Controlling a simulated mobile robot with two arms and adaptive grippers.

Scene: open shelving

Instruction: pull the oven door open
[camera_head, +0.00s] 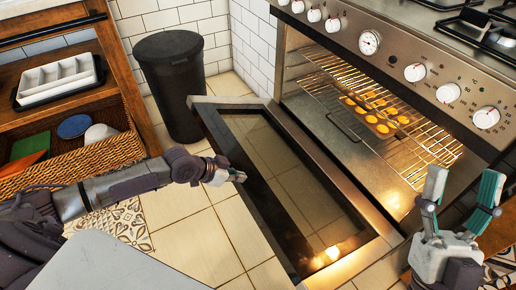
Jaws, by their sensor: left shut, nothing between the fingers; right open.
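The oven (400,60) stands at the right with its lit inside exposed. Its door (290,190) is hinged down and lies wide open, with dark glass in a metal frame. Inside, a wire rack (437,160) carries a tray of several round yellow pieces (375,112). My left gripper (238,176) is shut and empty, over or beside the door's left part; I cannot tell whether it touches the door. My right gripper (460,200) is open and empty, its fingers pointing up, near the right side of the oven opening.
A black bin (172,85) stands against the white tiled wall, behind the door's far corner. A wooden shelf unit (50,110) with a wicker basket (105,150) and a white tray (56,78) is at the left. Tiled floor (195,240) is free left of the door.

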